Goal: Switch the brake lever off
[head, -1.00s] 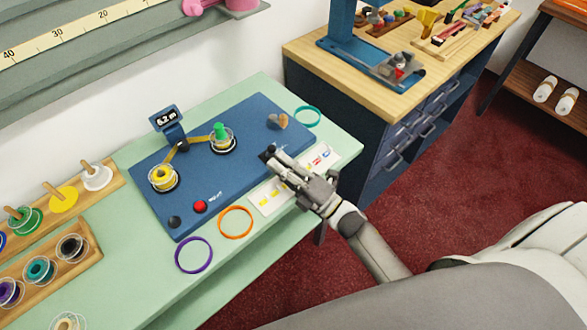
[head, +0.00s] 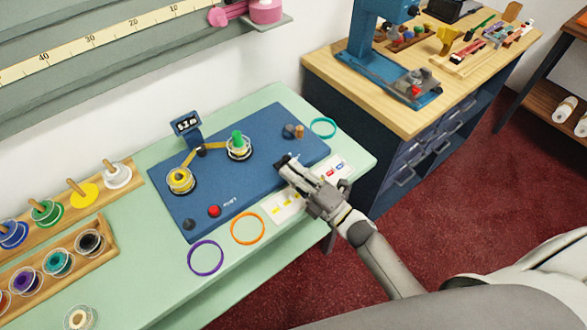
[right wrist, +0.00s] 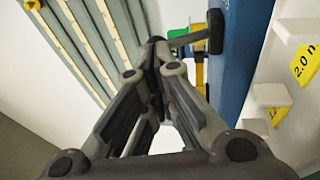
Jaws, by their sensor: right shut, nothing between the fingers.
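The blue winding board (head: 262,180) lies on the pale green counter. My left gripper is out of view.
The board carries a yellow ribbon spool (head: 180,180), a green-topped post (head: 238,146), a small display (head: 186,123) and a red button (head: 214,211). A white label card (head: 284,207), an orange ring (head: 247,228) and a purple ring (head: 205,257) lie in front. Spool racks stand left.

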